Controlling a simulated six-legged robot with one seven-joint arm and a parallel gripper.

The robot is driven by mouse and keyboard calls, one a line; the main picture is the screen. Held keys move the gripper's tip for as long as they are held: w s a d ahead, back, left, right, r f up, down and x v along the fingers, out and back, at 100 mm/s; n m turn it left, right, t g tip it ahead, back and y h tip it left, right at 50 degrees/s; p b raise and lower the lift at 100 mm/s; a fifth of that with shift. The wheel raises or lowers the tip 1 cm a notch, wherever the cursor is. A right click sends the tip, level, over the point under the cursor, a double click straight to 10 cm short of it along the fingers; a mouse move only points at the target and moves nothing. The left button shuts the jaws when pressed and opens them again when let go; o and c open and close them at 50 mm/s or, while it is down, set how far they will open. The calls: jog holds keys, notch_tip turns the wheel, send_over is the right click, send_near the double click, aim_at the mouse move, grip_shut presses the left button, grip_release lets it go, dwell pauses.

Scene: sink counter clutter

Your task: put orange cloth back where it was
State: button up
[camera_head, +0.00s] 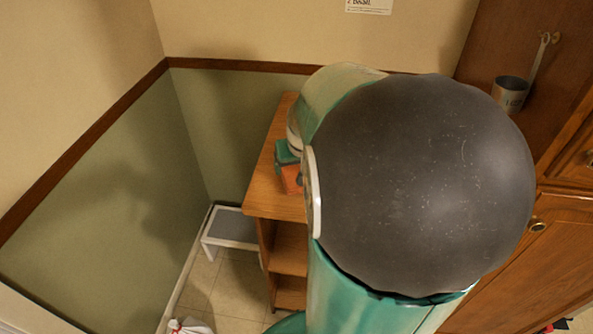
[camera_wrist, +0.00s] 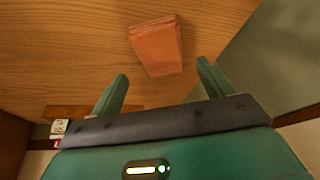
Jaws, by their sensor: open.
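The orange cloth (camera_wrist: 157,46) is a folded piece lying on a wooden surface (camera_wrist: 60,50) in the wrist view. My gripper (camera_wrist: 163,82) is open and empty, with its two green fingers spread. The cloth shows just beyond the fingertips, roughly centred between them, and I see no contact. My arm hides most of the shelf top there.
A low white-framed step stool (camera_head: 231,228) stands on the tiled floor left of the shelf. A cup (camera_head: 510,93) stands at the right by the wooden cabinet (camera_head: 565,235). A white bag-like thing (camera_head: 188,327) lies at the bottom. Green walls close in on the left.

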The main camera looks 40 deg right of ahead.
jog(key=v, duration=0.6)
jog(key=s+a+r+n+t+y, duration=0.1)
jog(key=s+a+r+n, duration=0.1)
jog(key=a, duration=1)
jog(key=s+a+r+n+y, duration=0.1)
jog(key=s+a+n, duration=0.3)
jog(key=a, duration=0.8)
jog(key=shift+s+a+r+t, duration=0.25)
jog(key=shift+r+t, duration=0.15)
jog(key=shift+r, duration=0.5)
